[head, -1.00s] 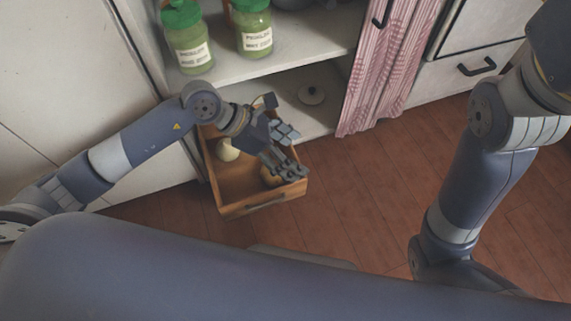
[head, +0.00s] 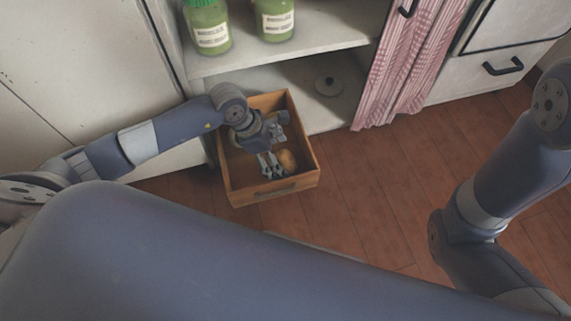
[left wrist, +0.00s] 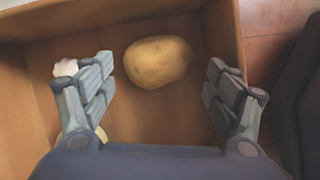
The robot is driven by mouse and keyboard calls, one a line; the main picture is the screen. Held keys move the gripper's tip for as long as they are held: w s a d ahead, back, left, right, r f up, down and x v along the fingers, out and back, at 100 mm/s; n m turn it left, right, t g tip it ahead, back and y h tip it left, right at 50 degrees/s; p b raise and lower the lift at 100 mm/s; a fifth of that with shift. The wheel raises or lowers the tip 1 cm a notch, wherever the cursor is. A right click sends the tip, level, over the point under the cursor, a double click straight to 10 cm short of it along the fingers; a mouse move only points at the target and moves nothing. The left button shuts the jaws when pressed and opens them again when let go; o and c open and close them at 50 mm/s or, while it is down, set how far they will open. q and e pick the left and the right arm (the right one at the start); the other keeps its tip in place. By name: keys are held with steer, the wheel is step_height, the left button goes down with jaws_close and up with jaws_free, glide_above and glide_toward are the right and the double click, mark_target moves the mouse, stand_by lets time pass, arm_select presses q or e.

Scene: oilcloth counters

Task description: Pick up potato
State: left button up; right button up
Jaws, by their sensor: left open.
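The potato (left wrist: 158,62) is a yellow-brown oval lying on the floor of an open wooden drawer (head: 274,190). It also shows in the head view (head: 288,160), at the right of my left gripper. My left gripper (head: 277,148) reaches down inside the drawer and is open. In the left wrist view its two fingers (left wrist: 158,92) stand wide apart, with the potato ahead of them and between their lines, not gripped. My right arm shows at the right of the head view, but its gripper is out of sight.
A white item (left wrist: 68,68) lies partly hidden behind the left finger in the drawer. Drawer walls enclose the gripper closely.

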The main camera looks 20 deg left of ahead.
mark_target(282, 161)
arm_select(q)
steer(key=shift+w+d+f+b, duration=0.15)
steer(key=shift+f+b, duration=0.25)
steer(key=shift+f, duration=0.2)
steer(key=b+x, duration=0.3)
steer(key=shift+d+f, duration=0.15)
steer(key=shift+f, duration=0.15)
steer(key=shift+r, duration=0.1)
steer(key=c, duration=0.8)
steer(key=shift+r, duration=0.15)
